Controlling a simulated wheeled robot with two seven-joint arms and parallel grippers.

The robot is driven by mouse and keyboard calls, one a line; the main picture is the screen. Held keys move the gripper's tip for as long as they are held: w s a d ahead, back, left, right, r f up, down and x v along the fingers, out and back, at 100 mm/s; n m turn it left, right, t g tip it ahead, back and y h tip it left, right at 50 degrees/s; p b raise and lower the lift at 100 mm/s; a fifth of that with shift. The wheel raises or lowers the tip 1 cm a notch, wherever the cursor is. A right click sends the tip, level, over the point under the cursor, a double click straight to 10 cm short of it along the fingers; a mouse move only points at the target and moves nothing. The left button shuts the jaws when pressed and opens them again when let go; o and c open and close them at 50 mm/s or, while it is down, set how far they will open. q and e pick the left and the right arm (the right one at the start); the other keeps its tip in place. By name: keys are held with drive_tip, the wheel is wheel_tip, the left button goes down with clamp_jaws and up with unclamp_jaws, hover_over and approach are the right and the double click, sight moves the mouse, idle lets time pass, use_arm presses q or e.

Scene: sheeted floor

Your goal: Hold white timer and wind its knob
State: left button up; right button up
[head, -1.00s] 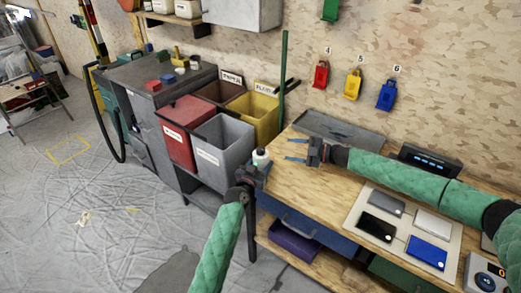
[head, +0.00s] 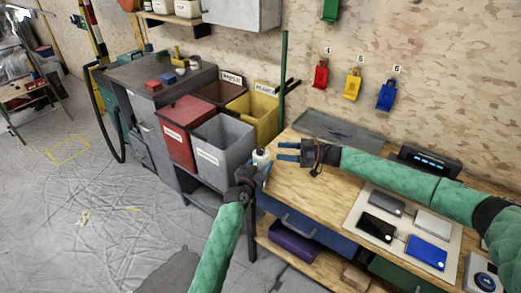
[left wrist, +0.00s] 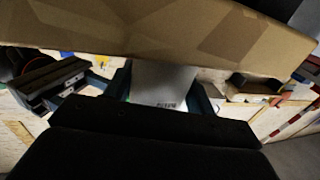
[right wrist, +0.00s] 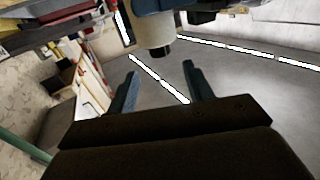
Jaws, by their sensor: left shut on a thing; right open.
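The white timer (head: 261,157) stands up out of my left gripper (head: 258,172) at the left end of the workbench. My left gripper is shut on it; in the left wrist view the white body (left wrist: 163,82) shows between the two fingers. My right gripper (head: 284,152) is open and empty, just right of the timer and apart from it. In the right wrist view a pale round part with a dark end (right wrist: 156,40), apparently the timer, is beyond the open fingers (right wrist: 158,85). I cannot make out the knob clearly.
The wooden workbench (head: 300,187) has bare room below my right forearm. A grey tray (head: 340,130) lies behind it, and a board with several flat devices (head: 362,208) is at right. Red (head: 177,132) and grey (head: 222,145) bins stand close left of the grippers.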

sight(261, 148)
drive_tip(key=a, duration=0.6)
drive_tip(key=w+a, duration=0.1)
drive_tip(key=a, duration=0.2)
drive_tip(key=c, duration=1)
drive_tip(key=shift+o, duration=0.2)
drive_tip(key=m+t+h, duration=0.1)
drive_tip(key=m+t, duration=0.1)
drive_tip(key=t, duration=0.1)
drive_tip(key=m+t, duration=0.2)
drive_tip(key=t, duration=0.1)
drive_tip(key=shift+h, duration=0.4)
drive_tip(key=shift+m+t+h, duration=0.4)
drive_tip(key=shift+m+t, duration=0.1)
drive_tip(key=shift+t, duration=0.2)
drive_tip(key=o, duration=1)
drive_tip(key=shift+c, duration=0.2)
